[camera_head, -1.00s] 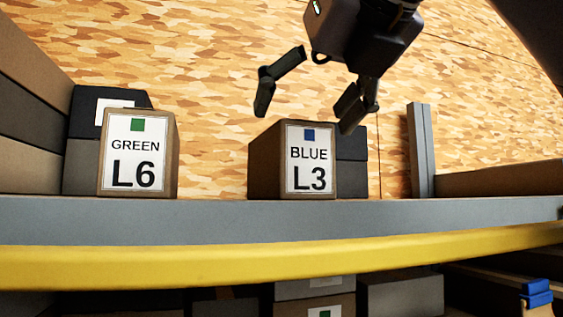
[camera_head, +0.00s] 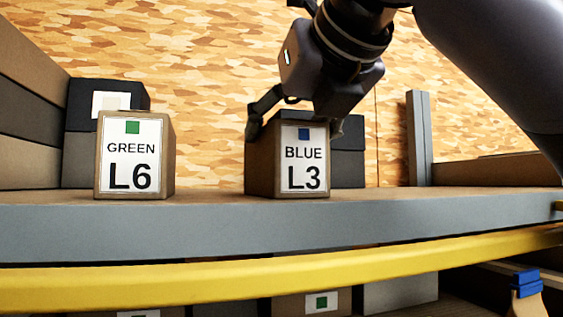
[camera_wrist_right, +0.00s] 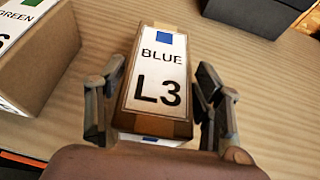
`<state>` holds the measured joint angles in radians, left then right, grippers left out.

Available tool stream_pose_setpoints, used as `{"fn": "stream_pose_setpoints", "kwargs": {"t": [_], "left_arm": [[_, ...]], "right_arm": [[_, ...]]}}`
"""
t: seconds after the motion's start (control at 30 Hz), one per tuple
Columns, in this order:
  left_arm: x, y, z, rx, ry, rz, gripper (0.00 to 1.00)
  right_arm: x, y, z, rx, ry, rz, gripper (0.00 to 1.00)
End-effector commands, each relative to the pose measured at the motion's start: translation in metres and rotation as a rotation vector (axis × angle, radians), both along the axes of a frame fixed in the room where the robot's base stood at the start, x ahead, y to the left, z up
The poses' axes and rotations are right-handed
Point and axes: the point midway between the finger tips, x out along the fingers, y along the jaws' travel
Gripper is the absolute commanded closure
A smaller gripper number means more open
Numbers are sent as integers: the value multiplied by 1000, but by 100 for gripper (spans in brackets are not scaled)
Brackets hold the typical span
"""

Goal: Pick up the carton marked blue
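The carton marked blue (camera_head: 262,160) is a brown box with a white label reading BLUE L3 and a blue square. It stands upright on the shelf, right of centre in the head view. It also shows in the right wrist view (camera_wrist_right: 160,75), between the fingers. My right gripper (camera_head: 295,129) has come down over it from above, one finger on each side. In the right wrist view the fingers of this gripper (camera_wrist_right: 160,100) are apart, with narrow gaps to the carton's sides. The left gripper is not in view.
A brown carton marked GREEN L6 (camera_head: 168,155) stands to the left, with bare shelf (camera_head: 210,193) between. Dark boxes stand behind both cartons. A grey post (camera_head: 419,140) rises to the right. A yellow beam (camera_head: 200,287) runs below the shelf's grey front edge.

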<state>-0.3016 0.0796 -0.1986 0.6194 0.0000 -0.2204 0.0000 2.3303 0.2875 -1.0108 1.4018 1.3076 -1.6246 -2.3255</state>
Motion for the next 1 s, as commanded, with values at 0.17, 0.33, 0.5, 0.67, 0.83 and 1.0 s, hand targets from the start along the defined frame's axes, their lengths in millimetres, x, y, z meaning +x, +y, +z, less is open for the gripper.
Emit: {"fn": "stream_pose_setpoints", "kwargs": {"t": [0.17, 0.33, 0.5, 0.67, 0.83, 1.0], "left_arm": [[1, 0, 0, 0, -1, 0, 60], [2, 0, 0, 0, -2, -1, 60], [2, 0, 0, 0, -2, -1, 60], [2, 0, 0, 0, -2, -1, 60], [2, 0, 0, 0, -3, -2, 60], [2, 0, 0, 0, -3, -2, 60]], "right_arm": [[0, 0, 0, 0, 0, -1, 53], [0, 0, 0, -1, 1, -1, 64], [0, 0, 0, 0, 1, 0, 76], [0, 0, 0, 0, 1, 0, 86], [0, 0, 0, 0, 1, 0, 98], [0, 0, 2, 3, -4, 0, 100]]}}
